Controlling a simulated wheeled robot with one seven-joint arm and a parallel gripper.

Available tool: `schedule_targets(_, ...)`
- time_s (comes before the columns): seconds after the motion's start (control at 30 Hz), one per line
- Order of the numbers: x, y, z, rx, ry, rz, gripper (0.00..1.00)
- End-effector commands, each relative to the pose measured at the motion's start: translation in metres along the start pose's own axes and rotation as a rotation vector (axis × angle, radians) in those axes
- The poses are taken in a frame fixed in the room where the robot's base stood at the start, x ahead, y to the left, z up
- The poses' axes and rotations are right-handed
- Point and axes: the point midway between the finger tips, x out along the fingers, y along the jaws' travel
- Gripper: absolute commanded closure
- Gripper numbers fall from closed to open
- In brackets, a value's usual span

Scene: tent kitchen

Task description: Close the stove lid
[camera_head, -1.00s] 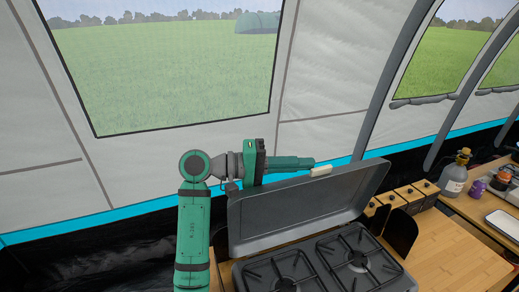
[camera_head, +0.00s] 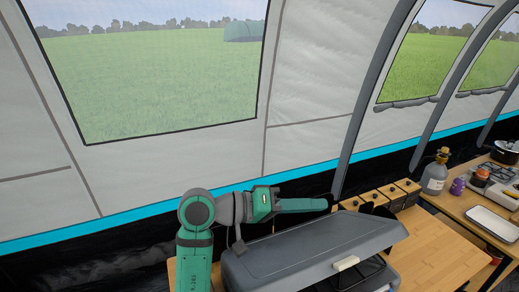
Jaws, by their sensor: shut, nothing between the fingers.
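The grey stove lid (camera_head: 305,246) is low over the stove, with its outer top facing up and its front edge raised. A pale handle (camera_head: 346,263) sits on its front edge. Part of the stove's dark burner grate (camera_head: 368,272) shows in the gap under the lid at the right; the rest of the stove is hidden or below the picture. My gripper (camera_head: 326,204) is green, shut and empty, and points right along the lid's back edge. I cannot tell whether it touches the lid.
A wooden table (camera_head: 445,248) has free room right of the stove. Several wooden boxes (camera_head: 385,196) stand behind it. A grey bottle (camera_head: 435,174), a purple item (camera_head: 458,186) and a white tray (camera_head: 492,221) are on the right. The tent wall (camera_head: 310,155) rises behind.

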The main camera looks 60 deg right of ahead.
Motion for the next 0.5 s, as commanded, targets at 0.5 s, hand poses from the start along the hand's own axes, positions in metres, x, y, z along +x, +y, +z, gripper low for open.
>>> schedule_targets(0.5, -0.0012, 0.0048, -0.0055, 0.003, -0.001, -0.001, 1.0)
